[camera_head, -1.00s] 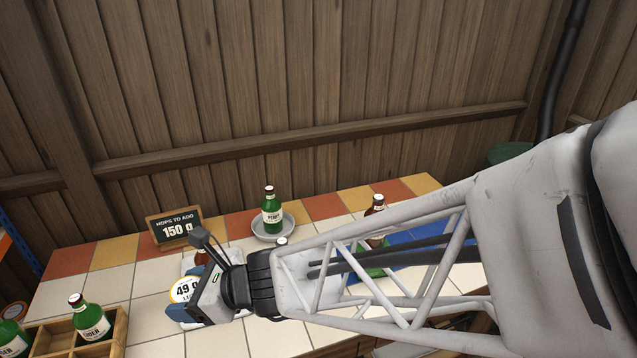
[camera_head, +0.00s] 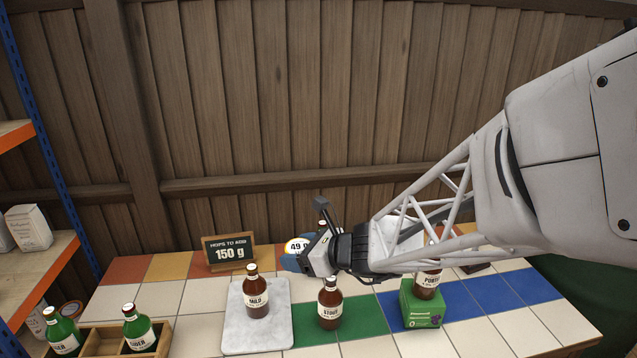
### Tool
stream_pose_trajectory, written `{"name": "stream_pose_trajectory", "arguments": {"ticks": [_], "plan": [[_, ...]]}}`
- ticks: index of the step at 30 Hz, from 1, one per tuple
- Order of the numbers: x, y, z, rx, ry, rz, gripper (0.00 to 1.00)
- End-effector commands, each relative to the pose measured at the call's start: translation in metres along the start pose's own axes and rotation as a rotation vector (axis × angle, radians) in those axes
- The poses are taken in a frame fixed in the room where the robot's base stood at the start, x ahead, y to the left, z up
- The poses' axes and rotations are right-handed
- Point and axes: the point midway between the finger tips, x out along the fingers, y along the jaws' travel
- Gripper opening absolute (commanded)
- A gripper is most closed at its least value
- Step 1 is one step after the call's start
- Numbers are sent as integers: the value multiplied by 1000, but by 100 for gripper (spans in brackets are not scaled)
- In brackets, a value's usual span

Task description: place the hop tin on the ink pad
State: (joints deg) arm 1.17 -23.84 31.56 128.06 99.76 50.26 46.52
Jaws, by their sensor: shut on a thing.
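My gripper (camera_head: 308,254) is shut on a blue item with a round, yellow-rimmed label reading "49 g" (camera_head: 295,245), which looks like the hop tin. It is held at the far side of the tiled counter, right of the sign. My gripper and wrist cover part of it. I cannot pick out the ink pad for certain. A low dark red-brown item (camera_head: 476,267) lies at the back right, partly hidden by my arm; I cannot tell what it is.
A marble board (camera_head: 240,330) bears a brown Mild bottle (camera_head: 255,295). A Stout bottle (camera_head: 330,305) stands right of it. A green box (camera_head: 423,308) has a Porter bottle (camera_head: 429,285) at its top. A "150 g" sign (camera_head: 229,252) stands behind. A wooden crate (camera_head: 105,343) holds green bottles.

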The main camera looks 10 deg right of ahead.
Motion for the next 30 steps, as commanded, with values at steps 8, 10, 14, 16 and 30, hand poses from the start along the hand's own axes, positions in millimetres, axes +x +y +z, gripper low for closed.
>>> {"name": "stream_pose_trajectory", "arguments": {"ticks": [8, 10, 14, 16, 30], "plan": [[-20, -57, -8, 19, 1, -49, 42], [-26, -71, -10, 22, 1, -61, 42], [-37, -96, -15, 32, 1, -82, 42], [-45, -110, -17, 35, 2, -94, 42], [-102, -197, -44, 66, 5, -171, 42]]}}
